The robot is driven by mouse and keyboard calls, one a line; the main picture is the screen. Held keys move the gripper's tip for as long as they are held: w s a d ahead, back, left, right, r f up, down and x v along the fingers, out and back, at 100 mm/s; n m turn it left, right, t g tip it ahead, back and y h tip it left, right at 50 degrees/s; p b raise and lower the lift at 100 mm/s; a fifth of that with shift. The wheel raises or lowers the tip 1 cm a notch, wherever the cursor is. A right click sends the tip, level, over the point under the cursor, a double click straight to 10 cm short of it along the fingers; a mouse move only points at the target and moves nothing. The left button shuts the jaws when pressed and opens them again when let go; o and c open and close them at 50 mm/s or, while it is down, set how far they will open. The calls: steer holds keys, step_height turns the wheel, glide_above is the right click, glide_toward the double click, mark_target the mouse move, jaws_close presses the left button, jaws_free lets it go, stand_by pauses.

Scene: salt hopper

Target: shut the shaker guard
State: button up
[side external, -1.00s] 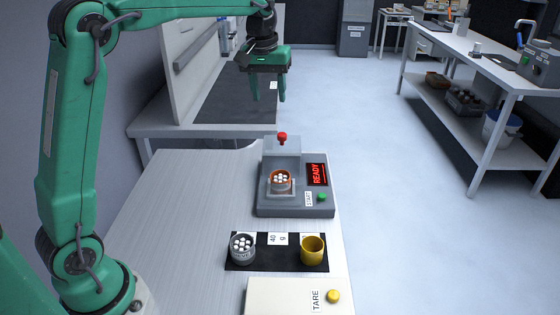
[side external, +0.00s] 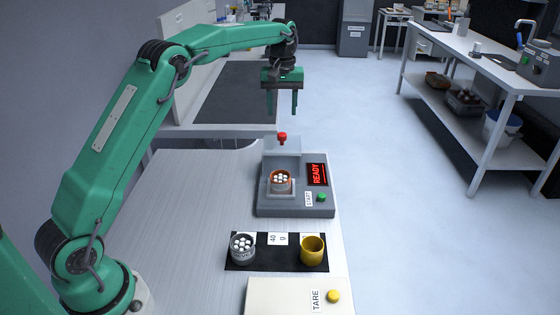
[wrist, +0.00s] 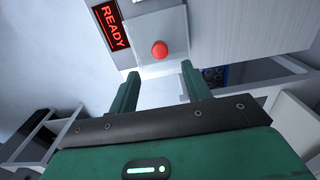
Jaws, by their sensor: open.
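The shaker (side external: 265,200) is a grey machine on the table with a red READY display (side external: 317,174) and a green button (side external: 321,198). Its clear guard (side external: 281,147) stands raised at the back, with a red knob (side external: 282,136) on top. An orange-rimmed cup (side external: 280,180) with white contents sits on the shaker. My gripper (side external: 281,112) is open and empty, pointing down above and behind the guard. In the wrist view the red knob (wrist: 159,50) lies ahead of the gap between my open fingers (wrist: 158,85), apart from them. The READY display (wrist: 110,25) shows beside it.
A black mat (side external: 277,262) nearer the camera holds a grey cup (side external: 243,248) with white contents and a yellow cup (side external: 313,250). A pale unit (side external: 275,298) with a TARE label and yellow button (side external: 333,296) is at the front. The table left of the shaker is clear.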

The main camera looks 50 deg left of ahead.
mark_target(282, 134)
steer(key=shift+f, duration=3.85)
jaws_close()
